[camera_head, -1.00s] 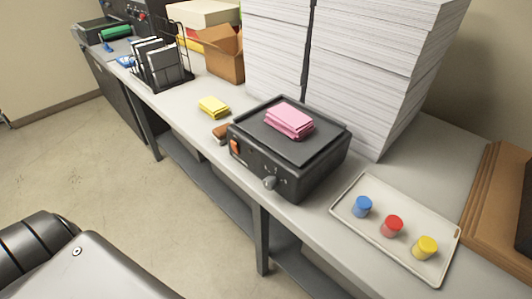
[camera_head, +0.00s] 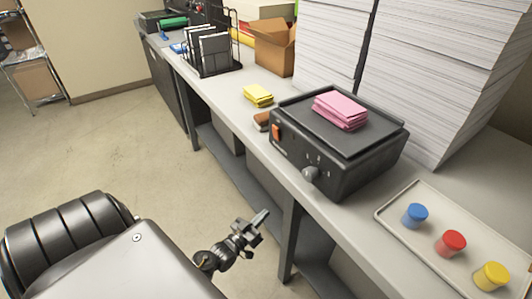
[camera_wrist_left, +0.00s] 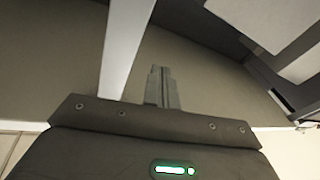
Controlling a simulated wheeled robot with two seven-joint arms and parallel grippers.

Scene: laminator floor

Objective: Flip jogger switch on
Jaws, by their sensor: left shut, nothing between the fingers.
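The jogger (camera_head: 345,150) is a black box on the grey bench, with a stack of pink sheets (camera_head: 341,110) on its top plate. Its orange rocker switch (camera_head: 276,132) is at the left end of the front panel, and a grey knob (camera_head: 310,174) is lower right of it. I cannot tell the rocker's position. My left gripper (camera_head: 262,217) is in front of the bench, below and left of the jogger, apart from it. In the left wrist view its fingers (camera_wrist_left: 161,88) are together and empty. My right gripper is not in view.
A tray (camera_head: 392,216) with blue, red and yellow pots lies right of the jogger. Yellow pads (camera_head: 258,95) and a small brown item (camera_head: 262,121) lie left of it. Tall paper stacks (camera_head: 425,70) stand behind. The floor (camera_head: 130,140) before the bench is clear.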

